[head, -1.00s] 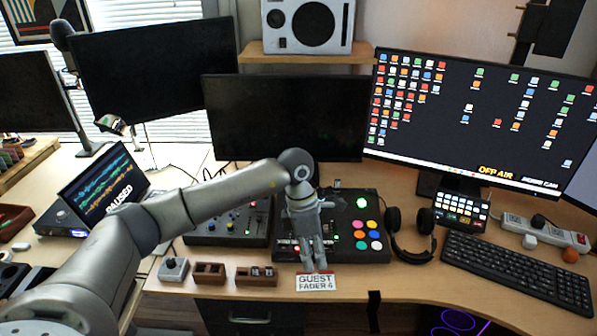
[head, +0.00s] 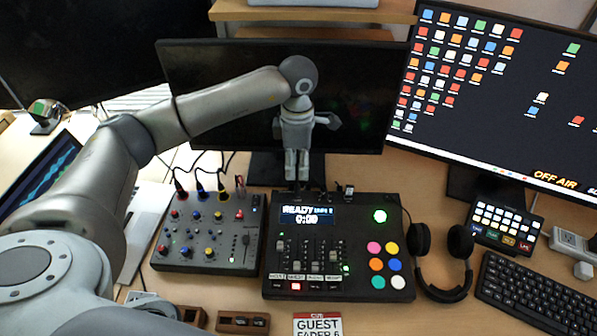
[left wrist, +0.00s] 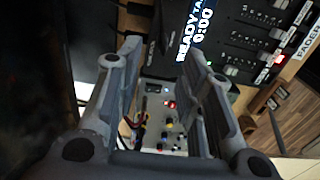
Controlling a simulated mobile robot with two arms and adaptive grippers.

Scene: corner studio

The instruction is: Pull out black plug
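A small black plug (head: 349,191) sits at the rear edge of the black fader console (head: 390,215). Other small dark connectors beside it are too small to tell apart. My left gripper (head: 297,178) points down at the console's rear edge, left of this plug, in front of the middle monitor. In the left wrist view, the two fingers of my left gripper (left wrist: 160,58) are apart, with nothing clearly held between them. The console's lit screen shows at the top of that view. Whether the fingertips touch any connector cannot be told. My right gripper is not in view.
A small mixer (head: 205,250) with coloured cable plugs stands left of the console. Headphones (head: 440,275) lie to its right, near a button pad (head: 507,226) and a keyboard (head: 540,295). The middle monitor (head: 230,90) stands close behind. Small wooden blocks (head: 240,321) lie in front.

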